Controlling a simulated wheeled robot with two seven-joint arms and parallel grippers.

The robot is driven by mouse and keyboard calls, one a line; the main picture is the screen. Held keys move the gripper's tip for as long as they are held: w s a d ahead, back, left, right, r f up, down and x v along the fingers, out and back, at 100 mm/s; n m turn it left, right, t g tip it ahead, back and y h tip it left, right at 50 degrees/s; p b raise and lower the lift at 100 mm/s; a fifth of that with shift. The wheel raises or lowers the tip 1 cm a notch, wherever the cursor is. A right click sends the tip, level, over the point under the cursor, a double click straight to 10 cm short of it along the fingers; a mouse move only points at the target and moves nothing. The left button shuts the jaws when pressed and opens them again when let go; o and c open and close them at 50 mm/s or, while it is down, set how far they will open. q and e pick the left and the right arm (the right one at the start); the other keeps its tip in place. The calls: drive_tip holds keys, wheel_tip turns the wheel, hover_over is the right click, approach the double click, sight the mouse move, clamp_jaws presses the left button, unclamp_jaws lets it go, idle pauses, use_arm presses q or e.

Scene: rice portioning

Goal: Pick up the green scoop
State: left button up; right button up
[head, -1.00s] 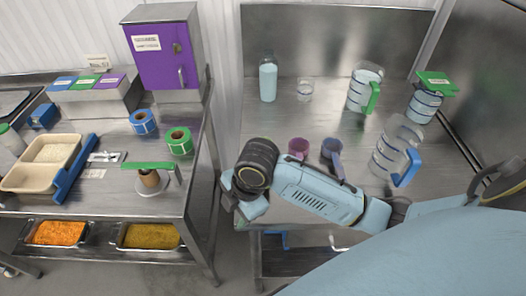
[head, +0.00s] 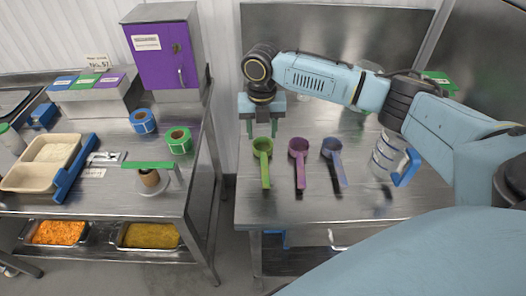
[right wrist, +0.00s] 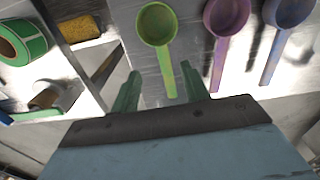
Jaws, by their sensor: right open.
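The green scoop (head: 263,150) lies on the right-hand steel table, its handle pointing toward the table's front edge. It also shows in the right wrist view (right wrist: 157,28), bowl at the top and handle running down between the fingertips. My right gripper (head: 262,130) is open and empty, just behind the scoop's bowl in the head view. Its two green fingers (right wrist: 160,80) stand apart on either side of the handle in the right wrist view. I cannot tell how far above the scoop they are. My left gripper does not show.
A purple scoop (head: 299,152) and a blue-violet scoop (head: 333,152) lie to the right of the green one. A blue-handled jug (head: 385,155) stands further right. A side table with green tape (head: 178,141) stands left across a gap.

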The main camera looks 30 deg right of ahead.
sight(264, 154)
wheel_tip(264, 154, down, 3)
drive_tip(key=shift+f, duration=0.1)
drive_tip(key=shift+s+d+f, duration=0.1)
drive_tip(key=shift+f, duration=1.25)
drive_tip(key=shift+s+d+f, duration=0.1)
drive_tip(key=shift+f, duration=1.25)
clamp_jaws()
